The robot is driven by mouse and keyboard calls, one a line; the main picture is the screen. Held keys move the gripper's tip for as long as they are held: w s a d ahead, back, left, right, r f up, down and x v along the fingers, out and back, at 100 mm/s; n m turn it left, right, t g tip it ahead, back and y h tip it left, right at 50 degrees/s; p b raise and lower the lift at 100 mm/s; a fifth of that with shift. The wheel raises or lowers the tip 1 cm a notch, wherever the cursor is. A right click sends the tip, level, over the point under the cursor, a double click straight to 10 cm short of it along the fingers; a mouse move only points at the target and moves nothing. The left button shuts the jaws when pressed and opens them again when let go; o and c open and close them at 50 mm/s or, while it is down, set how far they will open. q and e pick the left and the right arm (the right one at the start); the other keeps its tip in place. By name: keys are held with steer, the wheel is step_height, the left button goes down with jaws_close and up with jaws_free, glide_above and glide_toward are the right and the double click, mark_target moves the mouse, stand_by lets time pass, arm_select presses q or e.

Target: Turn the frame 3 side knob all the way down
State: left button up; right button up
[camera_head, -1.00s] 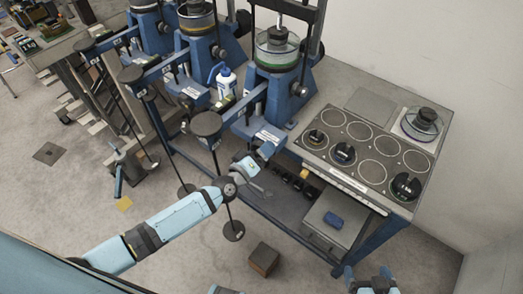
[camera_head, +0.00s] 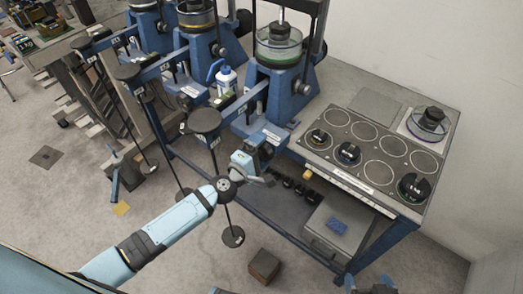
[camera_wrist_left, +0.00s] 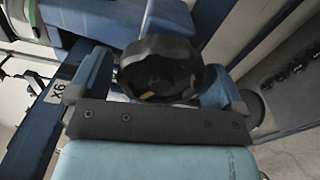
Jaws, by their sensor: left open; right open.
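A black ribbed knob (camera_wrist_left: 160,68) fills the space between the two fingers of my left gripper (camera_wrist_left: 155,85) in the left wrist view. The fingers are open, one on each side of it; contact cannot be told. In the head view my left gripper (camera_head: 265,153) is at the front right of the nearest blue lever frame (camera_head: 277,90). Another black knob (camera_head: 304,88) sits higher on that frame's right side. My right gripper (camera_head: 370,288) is partly cut off at the bottom edge, open and away from the frames.
A worktop (camera_head: 375,160) with round plates and black-knobbed weights stands to the right. A black round lever end (camera_head: 205,121) is just left of my left gripper. A white bottle (camera_head: 227,80) stands between frames. A brown block (camera_head: 264,266) lies on the floor.

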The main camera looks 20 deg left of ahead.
arm_select(q)
steer(key=shift+s, duration=0.25)
steer(key=shift+v, duration=2.8)
arm_select(e)
steer(key=shift+s+d+f, duration=0.1)
steer(key=shift+s+f, duration=0.05)
steer(key=shift+f, duration=0.1)
arm_select(q)
steer(key=shift+d, duration=0.1)
